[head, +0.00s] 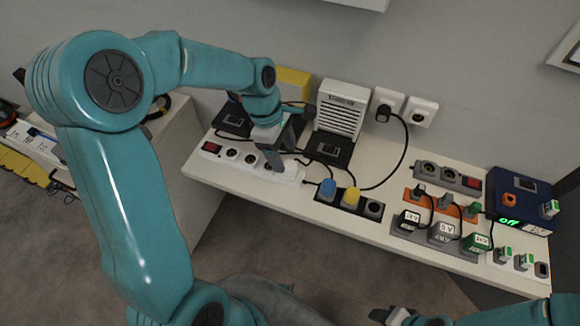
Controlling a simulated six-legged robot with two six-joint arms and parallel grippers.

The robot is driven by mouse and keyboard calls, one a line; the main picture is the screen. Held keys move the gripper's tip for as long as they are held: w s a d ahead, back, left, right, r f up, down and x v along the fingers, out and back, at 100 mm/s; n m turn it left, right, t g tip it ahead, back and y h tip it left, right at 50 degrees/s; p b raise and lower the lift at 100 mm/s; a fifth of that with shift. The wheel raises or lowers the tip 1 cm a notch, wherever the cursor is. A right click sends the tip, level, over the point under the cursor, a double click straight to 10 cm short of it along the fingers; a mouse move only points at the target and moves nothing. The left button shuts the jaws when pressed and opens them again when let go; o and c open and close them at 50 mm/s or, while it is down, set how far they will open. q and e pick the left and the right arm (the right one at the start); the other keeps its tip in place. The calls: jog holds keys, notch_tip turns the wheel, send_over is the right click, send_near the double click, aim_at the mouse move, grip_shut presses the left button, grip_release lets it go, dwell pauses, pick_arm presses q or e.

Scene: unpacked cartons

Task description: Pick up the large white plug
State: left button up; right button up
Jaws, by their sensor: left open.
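A white power strip (217,154) with a red switch and several dark sockets lies along the left front of the white table. A pale, blocky shape (291,176) at its right end may be the large white plug; my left gripper partly covers this area, so I cannot tell for sure. My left gripper (284,152) is open and points down over the right part of the strip. I see nothing held between its fingers. My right gripper (392,316) shows only partly at the bottom edge, and its jaws are unclear.
A blue plug (328,187) and a yellow plug (351,195) sit in a black strip to the right. A white vented box (341,109) stands behind. A black cable (404,155) loops down from the wall socket. Labelled plugs and a blue box (519,197) fill the right side.

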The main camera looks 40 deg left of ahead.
aim_at(289, 164)
pick_arm(q)
jog(key=x, duration=0.4)
jog(key=shift+w+f, duration=0.15)
jog(key=shift+f, duration=0.3)
grip_shut()
jog(key=shift+r, duration=0.1)
notch_tip(289, 164, up, 20)
jog(key=p, duration=0.1)
